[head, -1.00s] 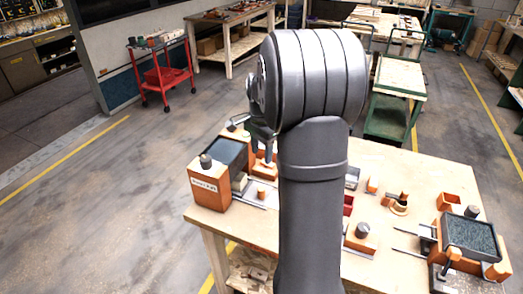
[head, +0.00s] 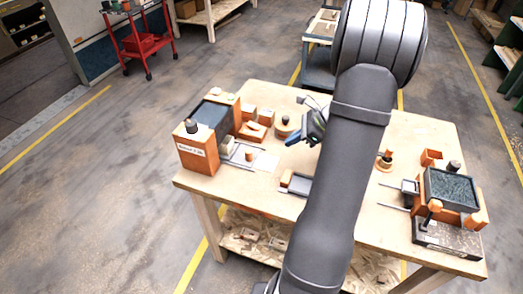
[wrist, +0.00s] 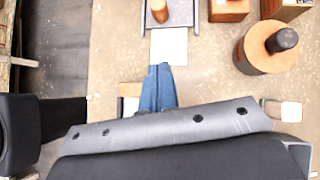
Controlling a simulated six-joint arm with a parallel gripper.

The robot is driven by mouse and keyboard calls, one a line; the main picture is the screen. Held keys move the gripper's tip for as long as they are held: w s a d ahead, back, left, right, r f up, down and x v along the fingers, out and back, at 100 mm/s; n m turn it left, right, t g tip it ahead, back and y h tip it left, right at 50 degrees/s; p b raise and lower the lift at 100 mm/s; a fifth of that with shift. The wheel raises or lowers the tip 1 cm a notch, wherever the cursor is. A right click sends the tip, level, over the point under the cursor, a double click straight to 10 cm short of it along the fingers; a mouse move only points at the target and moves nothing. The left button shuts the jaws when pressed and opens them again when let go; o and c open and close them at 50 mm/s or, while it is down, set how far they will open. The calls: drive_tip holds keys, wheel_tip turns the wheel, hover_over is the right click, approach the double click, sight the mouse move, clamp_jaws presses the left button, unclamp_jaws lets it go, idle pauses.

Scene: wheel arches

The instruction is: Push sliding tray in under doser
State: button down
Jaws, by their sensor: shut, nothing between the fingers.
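The left doser station (head: 198,150) is an orange box with a label and a dark top. A grey sliding tray (head: 238,160) with an orange knob (head: 249,155) sticks out of its right side on rails. Part of the tray (wrist: 180,17) and its knob (wrist: 159,10) show at the top edge of the wrist view. My gripper (head: 291,142) is shut and empty, with its blue fingertips to the right of the tray, apart from it. In the wrist view my gripper (wrist: 158,68) points at a white square (wrist: 168,47) lying between it and the tray.
A second station (head: 450,200) with rails and a dark granular top stands at the right. A round wooden piece with a dark knob (head: 286,128) stands behind my gripper. Orange blocks (head: 252,130) lie beside the left station. A dark tray (head: 298,184) lies near the front edge.

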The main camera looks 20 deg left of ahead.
approach(253, 157)
drive_tip(key=f, duration=0.2)
drive_tip(key=d+f, duration=0.1)
drive_tip(key=shift+f+m+y, duration=0.3)
drive_tip(key=shift+m, duration=0.1)
drive_tip(key=a, duration=0.3)
drive_tip(key=shift+s+a+f, duration=0.2)
drive_tip(key=shift+a, duration=0.1)
drive_tip(key=shift+s+a, duration=0.1)
drive_tip(key=shift+a, duration=0.4)
drive_tip(key=shift+a, duration=2.4)
drive_tip(key=shift+r, duration=0.1)
